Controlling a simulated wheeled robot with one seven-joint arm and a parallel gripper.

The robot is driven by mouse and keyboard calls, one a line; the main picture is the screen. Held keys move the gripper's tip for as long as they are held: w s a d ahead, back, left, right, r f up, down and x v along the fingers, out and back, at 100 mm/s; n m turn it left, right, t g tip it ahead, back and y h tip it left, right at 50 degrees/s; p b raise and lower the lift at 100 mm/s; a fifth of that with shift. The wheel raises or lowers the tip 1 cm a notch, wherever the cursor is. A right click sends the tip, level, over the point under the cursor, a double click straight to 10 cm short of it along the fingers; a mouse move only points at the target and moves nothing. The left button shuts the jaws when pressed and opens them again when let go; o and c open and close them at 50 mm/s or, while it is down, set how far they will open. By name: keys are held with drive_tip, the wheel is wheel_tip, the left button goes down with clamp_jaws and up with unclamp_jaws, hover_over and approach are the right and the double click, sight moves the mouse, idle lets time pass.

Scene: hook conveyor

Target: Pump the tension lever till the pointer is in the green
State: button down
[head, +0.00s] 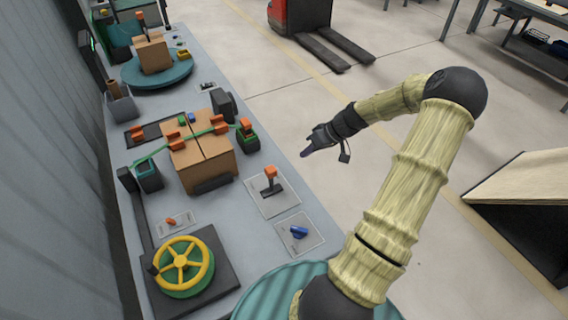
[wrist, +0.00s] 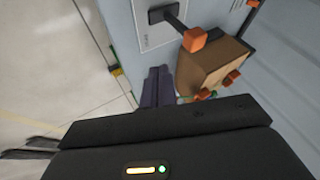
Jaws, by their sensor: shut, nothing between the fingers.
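A lever with an orange grip (head: 270,173) stands on a pale plate (head: 285,207) near the right edge of the grey bench; I take it to be the tension lever. In the wrist view its orange grip (wrist: 194,40) is ahead of my fingers and to the right, on a dark shaft. My gripper (head: 305,153) is shut and empty, just off the bench's right edge, apart from the lever. Its dark fingers also show in the wrist view (wrist: 158,86). I cannot make out the pointer or a green zone in either view.
A cardboard box (head: 207,170) under a green strap stands left of the lever. A blue knob (head: 299,232) is in front of it, and a yellow handwheel (head: 183,263) is at the near left. The floor right of the bench (head: 300,110) is clear near my gripper.

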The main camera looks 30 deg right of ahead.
sight(271, 179)
drive_tip(key=w+a+f+p, duration=0.2)
drive_tip(key=a+f+p, duration=0.2)
drive_tip(key=a, duration=0.3)
drive_tip(key=shift+w+f, duration=0.2)
drive_tip(key=shift+f, duration=0.45)
drive_tip(key=shift+w+a, duration=0.1)
drive_tip(key=shift+a, duration=0.1)
